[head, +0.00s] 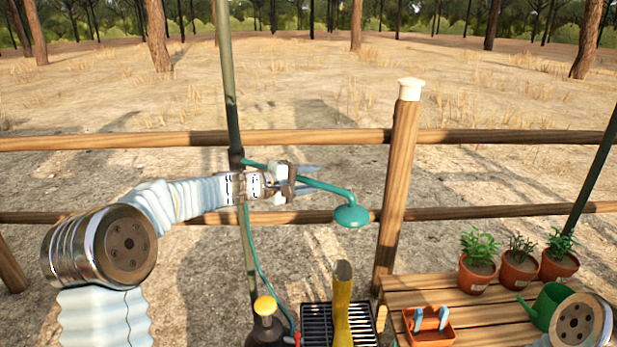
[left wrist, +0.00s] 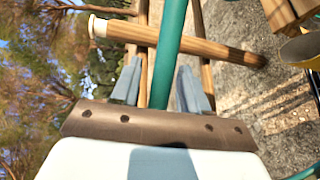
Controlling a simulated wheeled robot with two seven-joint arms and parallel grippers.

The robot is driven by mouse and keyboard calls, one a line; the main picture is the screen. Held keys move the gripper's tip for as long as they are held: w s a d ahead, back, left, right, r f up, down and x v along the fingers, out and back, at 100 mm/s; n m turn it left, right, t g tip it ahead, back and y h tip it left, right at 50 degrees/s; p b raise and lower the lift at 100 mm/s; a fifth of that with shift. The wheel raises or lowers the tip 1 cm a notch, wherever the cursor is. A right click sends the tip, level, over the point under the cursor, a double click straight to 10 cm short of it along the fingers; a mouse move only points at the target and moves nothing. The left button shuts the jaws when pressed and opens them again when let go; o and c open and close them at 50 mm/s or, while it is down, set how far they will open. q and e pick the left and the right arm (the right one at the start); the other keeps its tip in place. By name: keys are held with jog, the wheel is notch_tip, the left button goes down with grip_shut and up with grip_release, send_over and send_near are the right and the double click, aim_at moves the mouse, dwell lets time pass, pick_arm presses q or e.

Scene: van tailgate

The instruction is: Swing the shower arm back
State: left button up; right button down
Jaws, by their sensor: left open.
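The teal shower arm (head: 325,186) runs from a bracket on a dark green pole (head: 233,110) out to the right and ends in a round shower head (head: 351,216) that hangs down. My left gripper (head: 312,179) is open at the arm's middle stretch, with its fingers pointing right. In the left wrist view the shower arm (left wrist: 168,50) passes between the two open fingers (left wrist: 158,88); I cannot tell whether either finger touches it. My right gripper is not in view.
A wooden fence post (head: 397,180) and rails stand behind. Below are a black grate (head: 315,316), a yellow boot (head: 342,300) and a pump sprayer (head: 265,322). A slatted bench (head: 440,288) at right holds potted plants (head: 478,265), a green watering can (head: 549,305) and an orange tray (head: 430,338).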

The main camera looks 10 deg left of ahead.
pick_arm(q)
jog(key=shift+c, duration=0.3)
grip_shut()
